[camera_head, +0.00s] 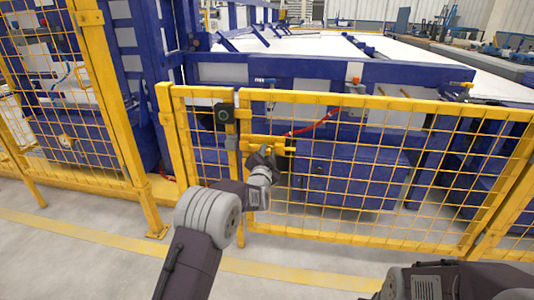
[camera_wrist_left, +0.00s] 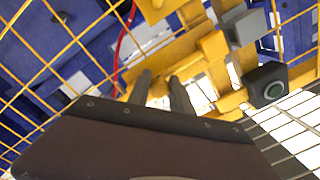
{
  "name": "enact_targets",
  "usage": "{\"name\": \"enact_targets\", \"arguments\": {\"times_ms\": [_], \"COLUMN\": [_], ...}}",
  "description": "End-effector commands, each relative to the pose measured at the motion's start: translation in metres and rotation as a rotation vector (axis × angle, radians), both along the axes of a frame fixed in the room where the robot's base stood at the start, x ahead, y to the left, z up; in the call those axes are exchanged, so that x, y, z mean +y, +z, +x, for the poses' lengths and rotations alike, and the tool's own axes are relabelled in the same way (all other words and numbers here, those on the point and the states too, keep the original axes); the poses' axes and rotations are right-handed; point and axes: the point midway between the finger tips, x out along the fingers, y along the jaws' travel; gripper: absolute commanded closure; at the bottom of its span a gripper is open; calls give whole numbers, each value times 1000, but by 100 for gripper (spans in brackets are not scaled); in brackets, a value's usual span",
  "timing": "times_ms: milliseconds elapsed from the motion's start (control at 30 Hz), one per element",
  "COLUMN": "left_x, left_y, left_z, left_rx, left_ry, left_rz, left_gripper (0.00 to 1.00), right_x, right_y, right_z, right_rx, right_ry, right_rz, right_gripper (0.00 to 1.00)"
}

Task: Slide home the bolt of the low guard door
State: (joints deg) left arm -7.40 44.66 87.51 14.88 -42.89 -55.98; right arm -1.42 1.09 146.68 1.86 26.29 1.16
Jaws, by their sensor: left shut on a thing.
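The low guard door (camera_head: 350,98) is a yellow mesh panel, standing in line with the fence beside it. Its yellow bolt (camera_head: 284,150) lies level across the upper left part of the door. My left gripper (camera_head: 265,152) is at the bolt, shut on its handle, which the fingers mostly hide. In the left wrist view, my left gripper (camera_wrist_left: 160,80) has both fingers against the yellow bolt assembly (camera_wrist_left: 190,52). How far the bolt reaches into the post side is not clear. My right arm shows at the lower right; its gripper is out of view.
Behind the mesh are a blue machine frame (camera_head: 345,160) and a red cable (camera_head: 315,126). The floor in front is clear.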

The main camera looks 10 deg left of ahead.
Motion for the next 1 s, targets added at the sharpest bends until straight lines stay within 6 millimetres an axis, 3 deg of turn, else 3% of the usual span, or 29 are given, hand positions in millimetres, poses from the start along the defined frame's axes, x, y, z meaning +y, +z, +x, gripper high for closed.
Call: {"name": "enact_targets", "arguments": {"times_ms": [33,433,733,1000], "left_x": [1,2,53,63], "left_y": [7,8,10,9], "left_z": [1,1,1,1], "left_rx": [-18,-19,-21,-21], "left_ry": [2,4,6,5], "left_rz": [-4,-4,-2,-3], "left_gripper": [100,100,100,100], "right_x": [0,0,0,0], "right_y": [0,1,3,3], "right_z": [0,0,0,0], "right_rx": [0,0,0,0], "right_ry": [0,0,0,0], "right_rz": [0,0,0,0], "right_gripper": [64,64,64,64]}}
